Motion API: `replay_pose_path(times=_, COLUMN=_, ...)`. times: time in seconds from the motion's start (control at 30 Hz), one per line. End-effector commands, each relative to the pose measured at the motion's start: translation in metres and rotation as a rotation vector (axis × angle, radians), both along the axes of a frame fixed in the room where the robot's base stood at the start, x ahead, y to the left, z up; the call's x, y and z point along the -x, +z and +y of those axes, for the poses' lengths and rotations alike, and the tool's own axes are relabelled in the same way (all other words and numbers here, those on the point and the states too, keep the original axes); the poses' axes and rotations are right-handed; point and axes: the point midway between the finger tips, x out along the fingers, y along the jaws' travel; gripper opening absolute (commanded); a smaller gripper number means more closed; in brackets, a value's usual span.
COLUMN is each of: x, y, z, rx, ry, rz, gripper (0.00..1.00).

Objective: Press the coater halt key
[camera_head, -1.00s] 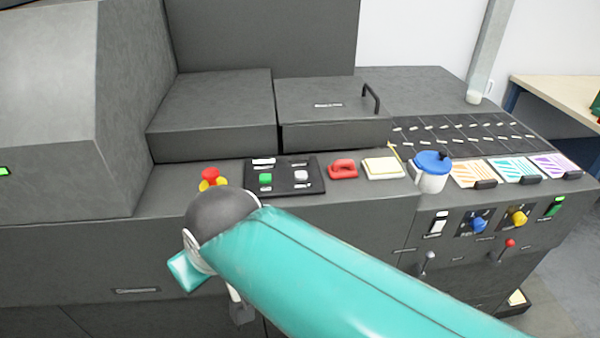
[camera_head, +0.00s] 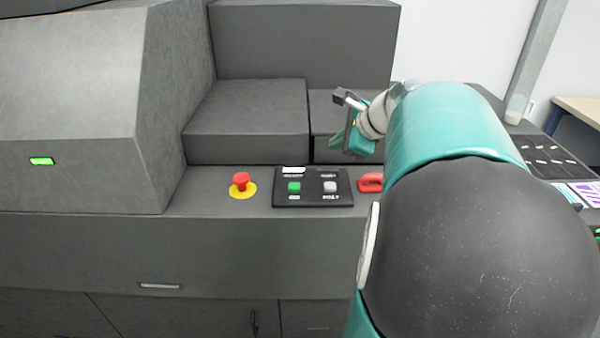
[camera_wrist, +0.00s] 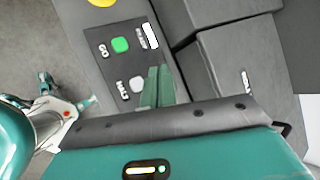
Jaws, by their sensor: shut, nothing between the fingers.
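The dark control panel (camera_head: 313,201) lies on the grey machine ledge. It carries a green key (camera_head: 294,187) on the left and a pale grey key (camera_head: 330,186) on the right. In the wrist view the green key (camera_wrist: 120,45) is beside a label that seems to read GO, and the pale key (camera_wrist: 136,85) is beside one that reads like HALT. My gripper (camera_head: 337,143) is shut and empty, above and behind the panel's right side. In the wrist view its teal fingers (camera_wrist: 155,88) are together, overlapping the panel's edge beside the pale key. Contact is not visible.
A red mushroom button on a yellow base (camera_head: 242,185) stands left of the panel. A red handled object (camera_head: 370,183) is close on the right, partly behind my arm. Raised grey machine covers (camera_head: 245,120) stand behind the ledge. My arm hides the right side.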

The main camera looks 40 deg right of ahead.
Motion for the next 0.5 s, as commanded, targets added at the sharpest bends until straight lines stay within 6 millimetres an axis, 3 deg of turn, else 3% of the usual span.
replay_pose_path(times=0.33, x=0.000, y=-0.001, z=0.001, rx=-0.001, ry=0.001, rz=0.000, gripper=0.00)
replay_pose_path(times=0.5, x=0.000, y=-0.013, z=0.001, rx=-0.002, ry=0.001, rz=0.002, gripper=0.00)
